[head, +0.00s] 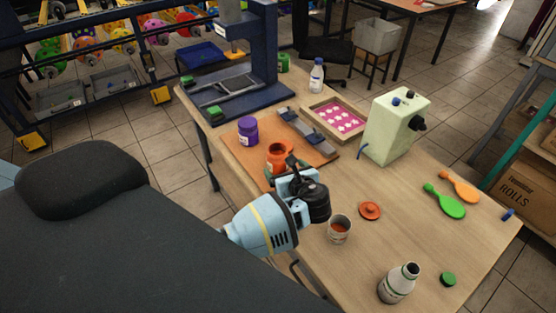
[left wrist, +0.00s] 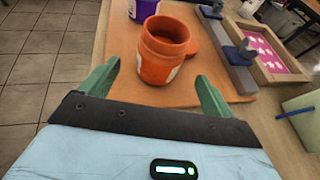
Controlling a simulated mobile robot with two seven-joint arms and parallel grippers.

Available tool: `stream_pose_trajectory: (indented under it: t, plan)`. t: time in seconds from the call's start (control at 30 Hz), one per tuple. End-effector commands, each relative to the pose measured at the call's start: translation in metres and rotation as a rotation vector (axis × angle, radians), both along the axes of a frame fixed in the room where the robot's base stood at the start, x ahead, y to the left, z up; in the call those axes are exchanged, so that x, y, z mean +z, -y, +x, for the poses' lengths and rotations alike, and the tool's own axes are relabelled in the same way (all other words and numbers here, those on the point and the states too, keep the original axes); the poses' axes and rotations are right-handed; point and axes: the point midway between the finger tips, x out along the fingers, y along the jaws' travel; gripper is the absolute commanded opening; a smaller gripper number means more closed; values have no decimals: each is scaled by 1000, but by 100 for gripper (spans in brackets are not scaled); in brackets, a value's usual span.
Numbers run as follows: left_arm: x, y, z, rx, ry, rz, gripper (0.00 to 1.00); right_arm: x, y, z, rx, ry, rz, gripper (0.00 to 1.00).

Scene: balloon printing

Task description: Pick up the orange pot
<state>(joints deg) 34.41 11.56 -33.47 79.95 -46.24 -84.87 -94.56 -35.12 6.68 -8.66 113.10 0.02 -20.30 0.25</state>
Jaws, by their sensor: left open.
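The orange pot (head: 276,152) stands upright and open-topped on an orange-brown board (head: 321,150). It has a pale label and also shows in the left wrist view (left wrist: 160,68). My left gripper (head: 290,169) is beside it at its near side, partly covering its lower part in the head view. In the left wrist view the green fingers of my left gripper (left wrist: 158,75) are spread open, with the pot just ahead and between their lines. The jaws hold nothing. My right gripper is in neither view.
A purple pot (head: 248,131) stands on the board behind the orange pot. A grey-blue tool (head: 304,132) and a pink-bottomed tray (head: 340,119) lie to the right. An orange lid (head: 370,210), a cup (head: 339,230) and a bottle (head: 398,284) stand on the nearer table.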

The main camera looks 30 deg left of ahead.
Motion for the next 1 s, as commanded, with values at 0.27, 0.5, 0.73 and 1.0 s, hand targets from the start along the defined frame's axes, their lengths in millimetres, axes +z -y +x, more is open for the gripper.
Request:
stream_pose_trajectory:
  t: [0.27,0.5,0.73,1.0]
  plan:
    - [-19,-29,19,3,-4,2,88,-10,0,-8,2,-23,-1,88]
    - [-21,-35,24,1,-2,0,88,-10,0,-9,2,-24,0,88]
    - [-20,-35,24,1,-2,0,74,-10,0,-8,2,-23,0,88]
    - [-20,-35,24,1,-2,0,39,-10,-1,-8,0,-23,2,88]
